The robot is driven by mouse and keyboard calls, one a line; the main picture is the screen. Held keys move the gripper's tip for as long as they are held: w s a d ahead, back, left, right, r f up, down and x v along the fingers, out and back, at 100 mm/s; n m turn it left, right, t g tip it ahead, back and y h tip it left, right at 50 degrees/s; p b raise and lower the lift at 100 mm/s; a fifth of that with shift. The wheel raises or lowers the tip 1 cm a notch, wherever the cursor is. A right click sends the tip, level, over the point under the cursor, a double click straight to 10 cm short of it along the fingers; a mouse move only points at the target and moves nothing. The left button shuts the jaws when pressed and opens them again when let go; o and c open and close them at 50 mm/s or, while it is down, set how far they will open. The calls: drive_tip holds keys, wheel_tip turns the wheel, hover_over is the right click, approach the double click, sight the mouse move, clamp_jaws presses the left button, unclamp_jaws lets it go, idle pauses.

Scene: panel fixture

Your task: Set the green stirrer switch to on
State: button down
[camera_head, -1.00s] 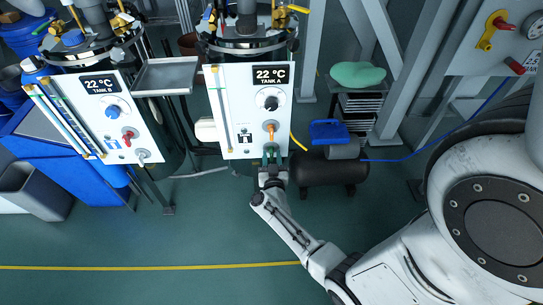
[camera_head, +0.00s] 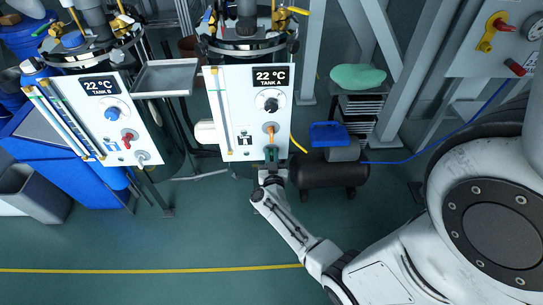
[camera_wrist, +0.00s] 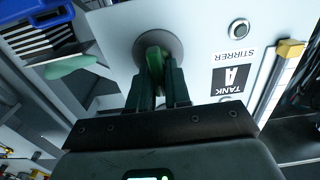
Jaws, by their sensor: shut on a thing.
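The green stirrer switch shows in the wrist view (camera_wrist: 154,55) on a round grey base on the white tank A panel (camera_head: 247,90). A "TANK A STIRRER" label (camera_wrist: 231,74) is beside it. My gripper (camera_wrist: 160,80) is shut on the switch, with a dark finger on either side of its lever. In the head view my gripper (camera_head: 271,157) is at the panel's lower edge and hides most of the switch. The fingers also cover part of the lever in the wrist view.
Above my gripper on the same panel are an orange handle (camera_head: 270,129) and a black knob (camera_head: 271,105). The tank B panel (camera_head: 115,115) stands to the left. The floor in front is clear.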

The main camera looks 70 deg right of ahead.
drive_tip(key=shift+m, duration=0.3)
drive_tip(key=m, duration=0.3)
drive_tip(key=shift+s+f+m, duration=0.1)
drive_tip(key=shift+s+m, duration=0.1)
drive_tip(key=shift+m, duration=0.2)
drive_tip(key=m+b, duration=0.1)
drive_tip(key=m, duration=0.3)
drive_tip(key=m+b, duration=0.1)
drive_tip(key=m, duration=0.3)
drive_tip(key=f+m+b, duration=0.1)
drive_tip(key=m, duration=0.4)
drive_tip(key=shift+s+d+f, duration=0.1)
drive_tip(key=shift+s+d, duration=0.1)
drive_tip(key=shift+s, duration=0.2)
drive_tip(key=shift+m, duration=0.3)
drive_tip(key=c, duration=1.2)
unclamp_jaws()
drive_tip(key=shift+o, duration=0.2)
